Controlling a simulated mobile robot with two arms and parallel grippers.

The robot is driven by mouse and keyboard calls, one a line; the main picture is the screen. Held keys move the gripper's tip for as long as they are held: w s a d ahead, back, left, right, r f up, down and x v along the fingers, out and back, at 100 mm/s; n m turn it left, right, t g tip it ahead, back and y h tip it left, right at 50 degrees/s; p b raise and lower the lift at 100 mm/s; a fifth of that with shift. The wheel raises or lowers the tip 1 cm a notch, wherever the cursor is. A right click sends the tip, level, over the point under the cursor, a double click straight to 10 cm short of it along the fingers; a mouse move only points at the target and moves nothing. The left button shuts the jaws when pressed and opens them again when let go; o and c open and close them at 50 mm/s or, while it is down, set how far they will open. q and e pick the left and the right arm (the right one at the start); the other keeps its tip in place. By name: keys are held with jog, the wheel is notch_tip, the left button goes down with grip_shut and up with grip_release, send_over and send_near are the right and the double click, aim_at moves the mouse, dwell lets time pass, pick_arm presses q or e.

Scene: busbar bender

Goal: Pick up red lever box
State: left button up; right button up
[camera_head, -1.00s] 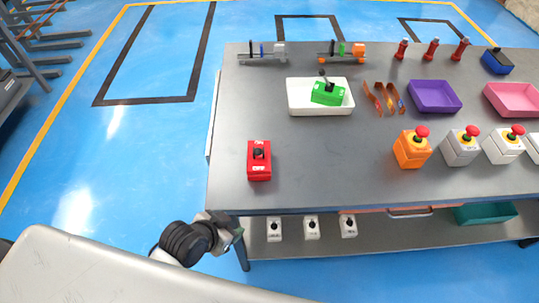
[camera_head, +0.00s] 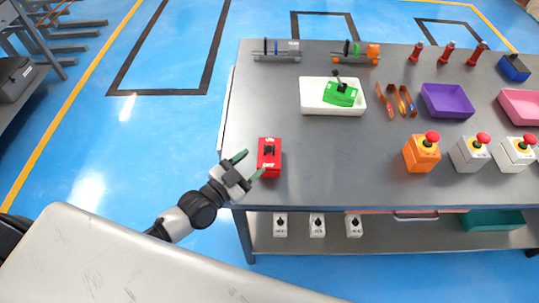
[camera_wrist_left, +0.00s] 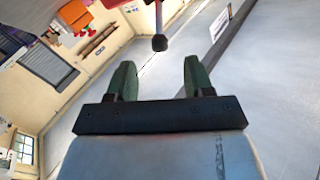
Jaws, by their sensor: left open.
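The red lever box (camera_head: 269,158) stands near the left front corner of the table, its dark lever on top. My left gripper (camera_head: 249,165) is open beside the table's left edge, just left of the box. Its green fingers point toward the box, and the lower fingertip is close to the box's front left side. I cannot tell whether it touches. In the left wrist view the two fingers (camera_wrist_left: 159,78) are apart with nothing between them. A dark knob (camera_wrist_left: 159,43) hangs just beyond them; I cannot tell for sure what it belongs to. My right gripper is not in view.
A white tray (camera_head: 314,107) with a green lever box (camera_head: 341,95) lies farther back. An orange button box (camera_head: 421,153) and a purple tray (camera_head: 447,98) are to the right. The tabletop between red and orange boxes is clear. White boxes stand on the lower shelf (camera_head: 385,236).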

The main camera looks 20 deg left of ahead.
pick_arm(q)
send_over(274, 158)
jog(key=shift+w+p, duration=0.1)
jog(key=shift+p, duration=0.35)
jog(key=shift+a, duration=0.1)
jog(key=shift+c, duration=0.6)
grip_shut()
